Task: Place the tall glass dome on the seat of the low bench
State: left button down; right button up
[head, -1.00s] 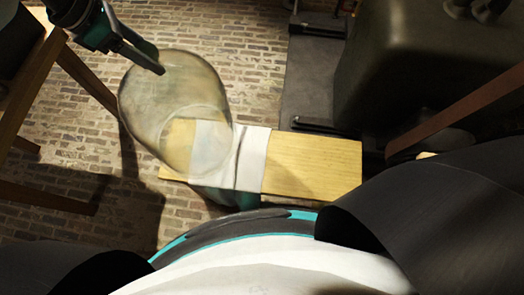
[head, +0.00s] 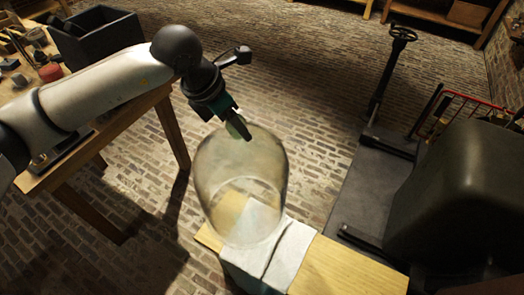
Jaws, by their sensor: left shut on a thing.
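The tall glass dome (head: 241,170) is clear and rounded at the top, with its wide open rim pointing down toward me in the head view. My left gripper (head: 239,129) is shut on the top of the dome. The low bench (head: 345,270) has a pale wooden seat, seen at the bottom of the view. The dome's rim overlaps the left end of the seat in the picture; I cannot tell whether it touches. My right gripper is out of view.
A wooden table (head: 172,125) with a dark bin (head: 100,38) stands at the left. A large dark rounded body (head: 455,200) stands right of the bench.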

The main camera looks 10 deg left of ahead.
pick_arm(q)
jog(key=f, duration=1.4)
jog(key=shift+w+d+f+b, duration=0.15)
jog(key=shift+w+f+b, duration=0.1)
jog(key=shift+f+b, duration=0.15)
notch_tip(320, 180, down, 4)
jog(key=shift+f+b, duration=0.1)
jog(key=shift+b, duration=0.2)
jog(key=shift+s+f, duration=0.1)
jog(key=shift+f, duration=0.1)
jog(key=shift+s+f+b, duration=0.3)
jog(key=shift+f+b, duration=0.25)
jog(key=shift+f, duration=0.1)
jog(key=c, duration=0.6)
grip_release()
jog(key=shift+s+a+f, duration=0.25)
jog(key=shift+f, duration=0.05)
jog(key=o, duration=0.3)
jog(key=shift+r, duration=0.1)
